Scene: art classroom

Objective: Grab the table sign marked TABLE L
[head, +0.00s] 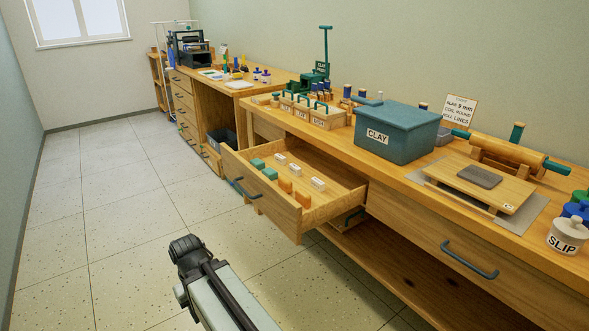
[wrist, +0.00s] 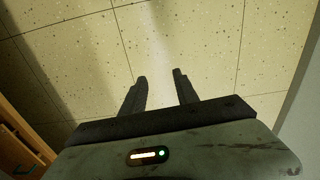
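I cannot make out a sign marked TABLE L in either view. In the head view, an open drawer (head: 272,208) holds several small blocks: teal ones (head: 269,173), white ones (head: 294,169) and orange ones (head: 285,185). Any lettering on them is too small to read. My gripper (wrist: 159,76) shows in the wrist view with its two dark fingers apart and nothing between them. It points over bare floor. In the head view my arm is at the bottom, apart from the drawer and to its front left.
The wooden workbench (head: 416,177) runs along the right wall. It carries a teal CLAY box (head: 393,134), a rolling pin (head: 508,154), a SLIP jar (head: 567,237) and a propped lettered card (head: 459,109). The open drawer juts into the aisle. The tiled floor (head: 105,215) on the left is clear.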

